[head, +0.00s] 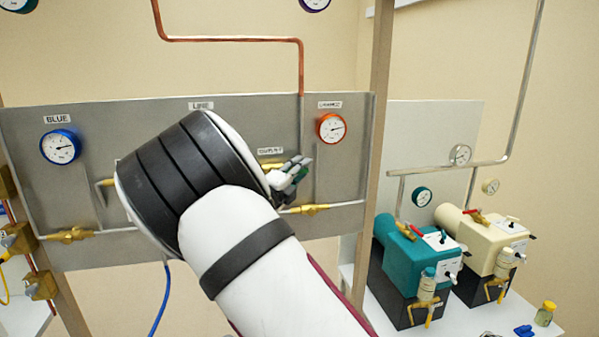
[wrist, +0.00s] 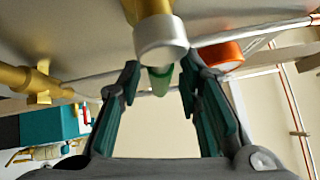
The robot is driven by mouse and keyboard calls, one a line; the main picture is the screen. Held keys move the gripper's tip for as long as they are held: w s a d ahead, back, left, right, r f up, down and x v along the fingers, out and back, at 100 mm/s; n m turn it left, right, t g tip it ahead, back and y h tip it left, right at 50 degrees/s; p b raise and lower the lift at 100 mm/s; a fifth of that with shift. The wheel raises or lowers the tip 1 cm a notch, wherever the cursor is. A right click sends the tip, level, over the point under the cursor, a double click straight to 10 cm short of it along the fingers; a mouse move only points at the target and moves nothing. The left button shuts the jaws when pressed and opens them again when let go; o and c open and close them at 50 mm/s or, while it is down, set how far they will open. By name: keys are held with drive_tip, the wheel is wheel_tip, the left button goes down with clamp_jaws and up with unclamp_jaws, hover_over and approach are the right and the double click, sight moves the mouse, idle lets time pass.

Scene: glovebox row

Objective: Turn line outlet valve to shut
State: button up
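The line outlet valve shows in the head view as a piece of brass (head: 271,165) under the OUTLET label (head: 270,151), mostly hidden by my arm and gripper. In the wrist view a brass valve body with a silver collar (wrist: 161,41) and a green handle (wrist: 161,80) appears, seemingly the same valve. My gripper (wrist: 163,66) is open, its two fingers on either side of the green handle, with a visible gap at each side. In the head view my gripper (head: 288,173) is at the panel, right of my wrist. The handle's angle is hard to tell.
The grey panel (head: 342,180) carries a blue gauge (head: 60,147), an orange gauge (head: 332,128) and brass fittings on pipes (head: 309,209). A wooden post (head: 378,130) stands just right of it. Teal (head: 412,262) and cream (head: 492,240) pump units stand on a white table at right.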

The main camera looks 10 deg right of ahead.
clamp_jaws()
idle(0.3)
drive_tip(key=a+f+m+g+y+p, duration=0.1)
drive_tip(key=a+f+m+g+y, duration=0.3)
drive_tip(key=m+y, duration=0.5)
drive_tip(key=shift+a+f+m+g+y, duration=0.3)
drive_tip(key=shift+a+f+g+y, duration=0.1)
drive_tip(key=shift+a+f+y, duration=1.1)
unclamp_jaws()
